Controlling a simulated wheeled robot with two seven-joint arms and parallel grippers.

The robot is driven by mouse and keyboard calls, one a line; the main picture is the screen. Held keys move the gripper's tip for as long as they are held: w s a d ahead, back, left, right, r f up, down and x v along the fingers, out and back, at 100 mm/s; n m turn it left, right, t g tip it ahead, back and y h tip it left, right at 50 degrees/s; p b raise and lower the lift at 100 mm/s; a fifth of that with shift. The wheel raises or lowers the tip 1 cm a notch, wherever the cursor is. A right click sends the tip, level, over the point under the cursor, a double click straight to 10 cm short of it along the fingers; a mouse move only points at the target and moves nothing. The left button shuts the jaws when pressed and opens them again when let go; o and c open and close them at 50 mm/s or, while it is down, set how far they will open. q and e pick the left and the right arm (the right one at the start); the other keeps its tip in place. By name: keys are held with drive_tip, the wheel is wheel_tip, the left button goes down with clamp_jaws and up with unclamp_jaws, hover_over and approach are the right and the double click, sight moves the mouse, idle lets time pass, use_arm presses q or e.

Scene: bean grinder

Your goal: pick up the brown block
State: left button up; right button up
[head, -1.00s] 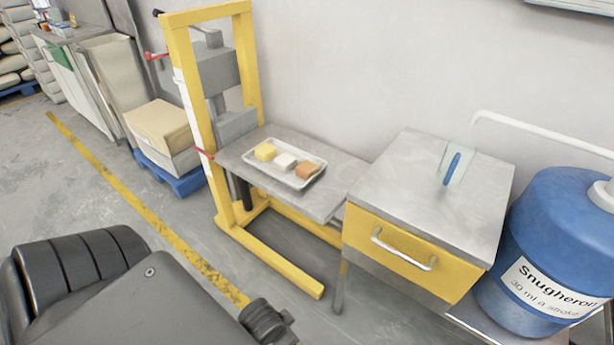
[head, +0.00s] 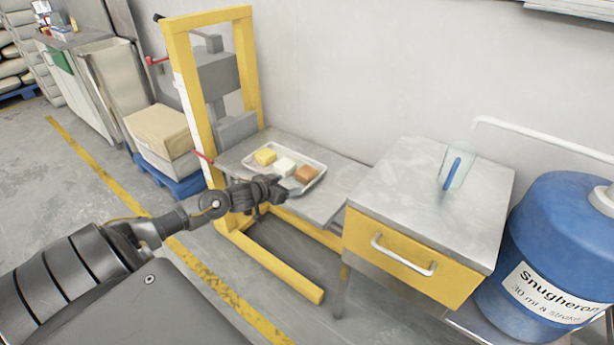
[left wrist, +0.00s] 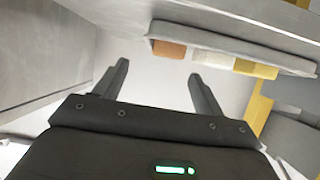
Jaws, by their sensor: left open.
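The brown block (head: 306,174) sits at the right end of a white tray (head: 318,164) on the grey platform of the yellow lift frame. A white block (head: 284,166) and a yellow block (head: 265,157) lie to its left in the same tray. My left gripper (head: 283,189) is just in front of the tray's near edge, left of and nearer than the brown block. In the left wrist view the jaws (left wrist: 158,68) are open with nothing between them. The brown block (left wrist: 168,49) shows beyond the fingertips, partly behind the tray's rim. My right gripper is not in view.
The yellow lift frame (head: 245,75) rises behind and left of the platform (head: 338,183). A grey-topped cabinet with a yellow drawer (head: 405,262) stands to the right, beside a blue barrel (head: 555,235).

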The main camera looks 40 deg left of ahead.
use_arm(q)
drive_tip(key=shift+w+a+r, duration=0.25)
drive_tip(key=shift+a+r, duration=0.2)
drive_tip(key=shift+a, duration=0.05)
drive_tip(key=shift+w+a+r, duration=0.25)
drive_tip(key=shift+a+r, duration=0.2)
drive_tip(key=shift+w, duration=0.1)
approach(305, 171)
drive_tip(key=shift+b+x, duration=0.45)
drive_tip(key=shift+x, duration=0.55)
drive_tip(key=shift+w+d+f, duration=0.15)
drive_tip(key=shift+w+f, duration=0.05)
drive_tip(key=shift+w, duration=0.25)
drive_tip(key=b+x, duration=0.1)
drive_tip(key=x, duration=0.3)
drive_tip(key=shift+w+f, duration=0.25)
drive_tip(key=shift+w, duration=0.3)
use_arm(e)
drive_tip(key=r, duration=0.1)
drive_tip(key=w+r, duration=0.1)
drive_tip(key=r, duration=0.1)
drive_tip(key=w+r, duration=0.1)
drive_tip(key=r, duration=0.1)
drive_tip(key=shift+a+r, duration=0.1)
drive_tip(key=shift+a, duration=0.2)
use_arm(q)
drive_tip(key=c, duration=0.8)
